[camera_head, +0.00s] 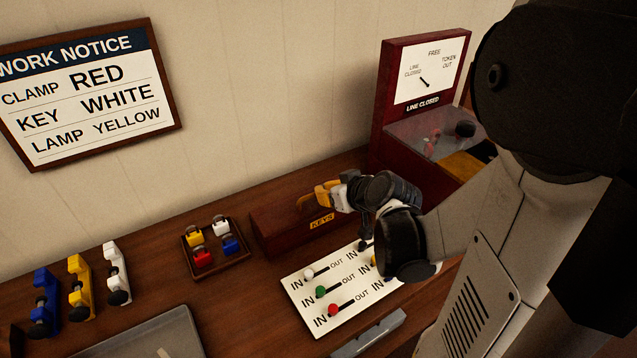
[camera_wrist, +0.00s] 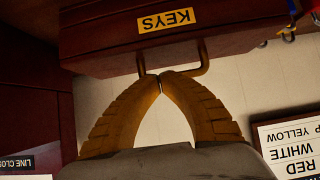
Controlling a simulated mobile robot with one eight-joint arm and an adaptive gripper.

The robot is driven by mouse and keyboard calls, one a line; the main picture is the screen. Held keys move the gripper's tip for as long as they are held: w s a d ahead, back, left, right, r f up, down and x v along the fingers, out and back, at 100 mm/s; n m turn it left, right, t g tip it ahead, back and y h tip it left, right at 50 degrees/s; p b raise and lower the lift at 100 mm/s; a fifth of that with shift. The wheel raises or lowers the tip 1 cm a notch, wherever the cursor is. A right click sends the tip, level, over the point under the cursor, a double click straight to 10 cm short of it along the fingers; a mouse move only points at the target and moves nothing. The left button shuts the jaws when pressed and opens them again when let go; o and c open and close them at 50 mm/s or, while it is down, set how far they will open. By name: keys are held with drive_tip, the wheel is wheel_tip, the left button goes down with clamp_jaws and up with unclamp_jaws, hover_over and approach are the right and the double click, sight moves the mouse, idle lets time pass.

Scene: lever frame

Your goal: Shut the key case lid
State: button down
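The key case (camera_head: 275,226) is a dark red wooden box with a yellow KEYS label, standing against the wall. It also fills the top of the wrist view (camera_wrist: 100,42), upside down. Its lid looks low and about level in the head view; I cannot tell whether a gap is left under it. A thin brass handle (camera_wrist: 205,62) sticks out from the case. My gripper (camera_wrist: 160,78) has its two yellow fingertips together at the handle, over part of its bar. I cannot tell whether the bar is between them. My gripper (camera_head: 318,196) is just above the case in the head view.
A white lever board (camera_head: 335,325) with coloured knobs lies in front of the case. A tray (camera_head: 188,255) of coloured pieces is left of it. A red token cabinet (camera_head: 388,95) stands at right.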

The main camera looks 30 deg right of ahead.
sight(328, 207)
drive_tip(key=shift+t, duration=0.7)
drive_tip(key=shift+s+f+b, duration=1.6)
drive_tip(key=shift+f+b, duration=0.25)
drive_tip(key=shift+b, duration=0.65)
